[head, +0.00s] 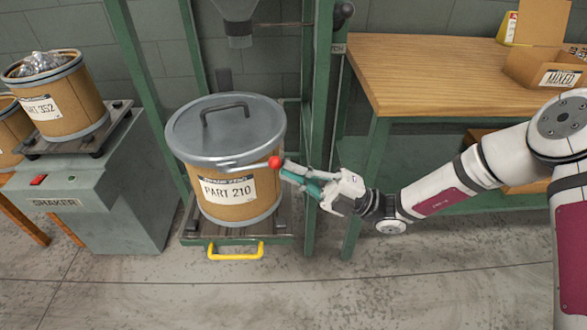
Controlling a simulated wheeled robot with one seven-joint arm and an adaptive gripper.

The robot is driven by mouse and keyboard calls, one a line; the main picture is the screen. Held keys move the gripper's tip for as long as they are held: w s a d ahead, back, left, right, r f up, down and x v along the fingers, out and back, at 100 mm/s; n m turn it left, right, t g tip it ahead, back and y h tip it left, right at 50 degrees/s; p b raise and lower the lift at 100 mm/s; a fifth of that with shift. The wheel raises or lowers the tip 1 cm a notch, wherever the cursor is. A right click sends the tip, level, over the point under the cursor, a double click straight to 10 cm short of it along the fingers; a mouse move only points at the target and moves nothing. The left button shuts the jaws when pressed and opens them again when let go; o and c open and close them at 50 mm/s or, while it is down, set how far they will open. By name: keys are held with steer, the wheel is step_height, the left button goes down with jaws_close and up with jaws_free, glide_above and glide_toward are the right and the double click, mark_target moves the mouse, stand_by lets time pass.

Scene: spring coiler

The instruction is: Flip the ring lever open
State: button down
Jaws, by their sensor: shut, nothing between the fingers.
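A brown drum (237,203) labelled PART 210 stands upright on a low platform inside a green frame. A grey lid (190,123) with a bar handle covers it. The ring lever (246,167) is a thin metal bar along the front right of the drum's rim, with a red ball (275,162) at its right end. My gripper (284,169) comes in from the right, fingertips beside the red ball. It is shut with nothing held. I cannot tell whether the fingertips touch the ball or the lever.
A yellow handle (235,250) sticks out at the platform's front. A green frame post (320,120) stands just behind my gripper. A wooden-topped bench (440,75) is at right. A shaker (100,205) with a drum (62,102) is at left. The front floor is clear.

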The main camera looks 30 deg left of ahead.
steer(key=shift+r+n+h+p, duration=0.3)
steer(key=shift+r+h+p, duration=0.4)
steer(key=shift+p, duration=0.65)
steer(key=s+a+r+n+t+h+p, duration=0.1)
steer(key=r+h+p, duration=0.3)
steer(key=p, duration=0.5)
steer(key=s+a+r+n+t+h+p, duration=0.2)
steer(key=r+h+p, duration=0.3)
steer(key=p, duration=0.5)
steer(key=shift+s+a+r+t+h, duration=0.3)
steer(key=shift+s+a+r+t, duration=0.1)
steer(key=shift+a+r+t, duration=0.45)
steer(key=shift+r+p, duration=0.5)
steer(key=shift+r, duration=0.2)
steer(key=shift+d, duration=0.1)
